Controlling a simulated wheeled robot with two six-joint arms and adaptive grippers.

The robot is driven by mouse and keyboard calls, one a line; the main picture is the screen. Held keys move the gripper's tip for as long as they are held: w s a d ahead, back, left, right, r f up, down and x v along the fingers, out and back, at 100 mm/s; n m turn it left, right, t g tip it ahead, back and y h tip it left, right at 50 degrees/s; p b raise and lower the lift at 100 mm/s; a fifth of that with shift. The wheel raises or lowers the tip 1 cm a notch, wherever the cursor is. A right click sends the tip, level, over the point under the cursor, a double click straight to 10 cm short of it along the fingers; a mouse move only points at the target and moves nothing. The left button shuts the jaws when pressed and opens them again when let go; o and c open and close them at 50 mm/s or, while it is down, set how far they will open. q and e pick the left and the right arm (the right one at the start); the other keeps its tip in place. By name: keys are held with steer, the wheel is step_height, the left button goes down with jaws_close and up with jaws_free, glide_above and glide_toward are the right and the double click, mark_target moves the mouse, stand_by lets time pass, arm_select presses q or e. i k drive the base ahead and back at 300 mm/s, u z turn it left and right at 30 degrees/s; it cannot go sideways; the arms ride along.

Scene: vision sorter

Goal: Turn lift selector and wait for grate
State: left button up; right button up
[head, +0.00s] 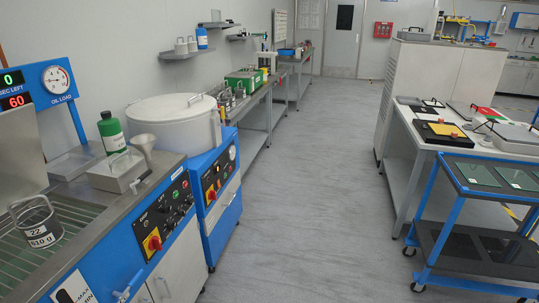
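A blue machine at the lower left carries a black control panel (166,212) with small knobs, green and red buttons, and a red rotary switch (152,242) on a yellow plate. I cannot read which control is the lift selector. A slatted, greenish grate surface (88,222) lies in the machine's metal top. A labelled metal can with a wire handle (40,226) stands on it. Neither of my grippers is in view.
A display (14,90) reads 0 and 60 beside an oil load gauge (57,79). A round white-lidded vessel (172,112) stands behind, with a second panel (217,172). A blue cart (452,208) is at right. The grey floor between is clear.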

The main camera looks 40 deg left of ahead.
mark_target(166, 210)
steer(key=u, duration=0.05)
steer(key=i, duration=1.6)
steer(key=u, duration=0.65)
steer(key=i, duration=0.95)
steer(key=u, duration=1.65)
steer(key=i, duration=0.9)
steer(key=u, duration=0.9)
